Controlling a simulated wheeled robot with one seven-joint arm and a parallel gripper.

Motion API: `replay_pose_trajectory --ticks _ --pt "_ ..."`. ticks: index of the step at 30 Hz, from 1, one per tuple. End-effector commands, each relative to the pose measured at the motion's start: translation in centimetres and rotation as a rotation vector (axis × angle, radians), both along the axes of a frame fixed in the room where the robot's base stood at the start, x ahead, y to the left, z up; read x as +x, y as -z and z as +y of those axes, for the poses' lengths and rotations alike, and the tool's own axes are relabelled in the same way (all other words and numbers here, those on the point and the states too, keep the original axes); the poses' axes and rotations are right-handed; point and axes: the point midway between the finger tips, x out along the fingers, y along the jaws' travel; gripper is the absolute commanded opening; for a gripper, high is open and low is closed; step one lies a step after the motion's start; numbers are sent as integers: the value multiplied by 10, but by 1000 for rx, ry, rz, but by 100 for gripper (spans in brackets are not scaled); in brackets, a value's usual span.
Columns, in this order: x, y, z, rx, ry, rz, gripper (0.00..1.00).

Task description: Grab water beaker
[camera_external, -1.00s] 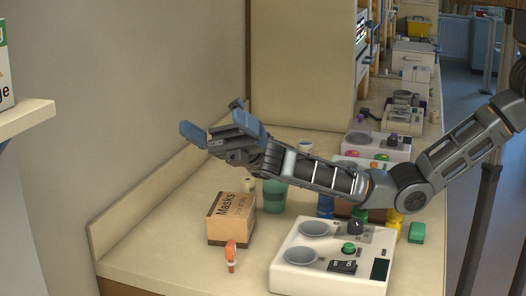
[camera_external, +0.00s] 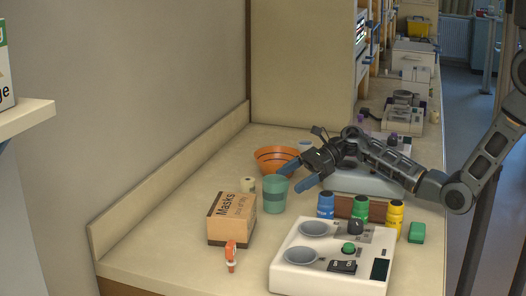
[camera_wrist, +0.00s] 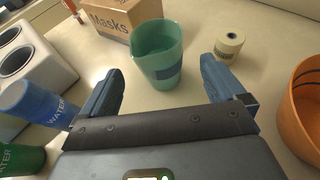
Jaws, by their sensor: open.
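A green translucent beaker (camera_external: 275,194) stands upright on the counter, right of the masks box. In the wrist view the beaker (camera_wrist: 157,52) shows a pouring lip and a dark label, and it stands just ahead of my fingers, roughly centred between them. My gripper (camera_external: 298,180) is open, just right of the beaker and pointing toward it. In the wrist view the open fingers of my gripper (camera_wrist: 163,82) lie on both sides with nothing held. A blue bottle marked WATER (camera_wrist: 38,103) is left of my left finger; it also shows in the external view (camera_external: 325,205).
A Masks box (camera_external: 231,217) stands left of the beaker, with a tape roll (camera_external: 248,184) behind. An orange bowl (camera_external: 272,158) is behind the beaker. Green (camera_external: 360,208) and yellow bottles (camera_external: 395,219) stand right. A white device (camera_external: 330,258) is in front. Counter left of the box is clear.

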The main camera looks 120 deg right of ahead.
Motion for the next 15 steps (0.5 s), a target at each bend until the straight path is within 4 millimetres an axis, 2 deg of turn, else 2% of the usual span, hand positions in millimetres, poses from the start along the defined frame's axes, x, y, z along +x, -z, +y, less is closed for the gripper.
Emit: replay_pose_trajectory --ticks 2,15 --pt "-1 7 0 1 4 14 97" --pt "38 26 0 1 3 14 97"
